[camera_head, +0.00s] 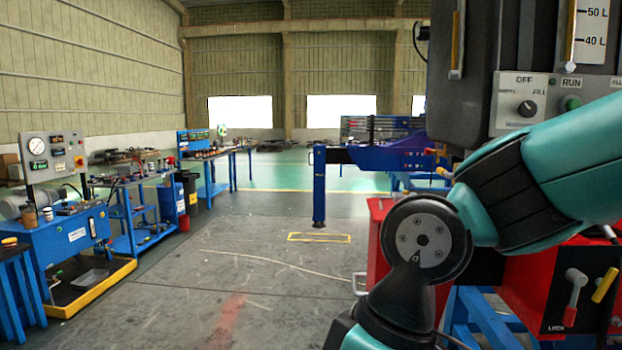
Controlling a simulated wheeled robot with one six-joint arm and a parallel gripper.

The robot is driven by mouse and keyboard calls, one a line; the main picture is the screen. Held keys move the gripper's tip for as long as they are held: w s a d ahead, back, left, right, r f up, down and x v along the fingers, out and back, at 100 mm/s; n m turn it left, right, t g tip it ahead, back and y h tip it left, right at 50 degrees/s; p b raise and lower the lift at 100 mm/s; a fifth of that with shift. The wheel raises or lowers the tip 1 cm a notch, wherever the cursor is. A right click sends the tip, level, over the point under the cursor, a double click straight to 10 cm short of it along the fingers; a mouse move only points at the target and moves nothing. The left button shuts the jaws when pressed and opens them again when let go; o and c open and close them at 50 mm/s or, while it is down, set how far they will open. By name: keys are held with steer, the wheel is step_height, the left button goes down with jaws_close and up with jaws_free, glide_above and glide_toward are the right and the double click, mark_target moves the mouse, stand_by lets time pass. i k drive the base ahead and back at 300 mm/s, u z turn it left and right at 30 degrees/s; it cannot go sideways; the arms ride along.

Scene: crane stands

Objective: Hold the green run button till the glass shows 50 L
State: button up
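The green run button (570,103) shows at the upper right, under a RUN label on a light control panel (508,106). A black selector knob (527,108) sits to its left, between labels that include OFF and FILL. Above the panel is a gauge glass (570,35) with a scale (591,30) marked 50 L and 40 L. My teal arm crosses just below the button. My gripper is outside the view.
A red unit with levers (575,290) stands at the lower right, partly behind my arm. A blue frame (350,160) stands mid-scene. Blue benches (75,240) with a yellow-edged tray (95,290) line the left. The middle floor (240,270) is mostly clear.

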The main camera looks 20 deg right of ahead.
mark_target(573, 104)
steer(key=z, duration=0.85)
steer(key=k, duration=0.45)
steer(key=z, duration=0.6)
steer(key=i, duration=0.5)
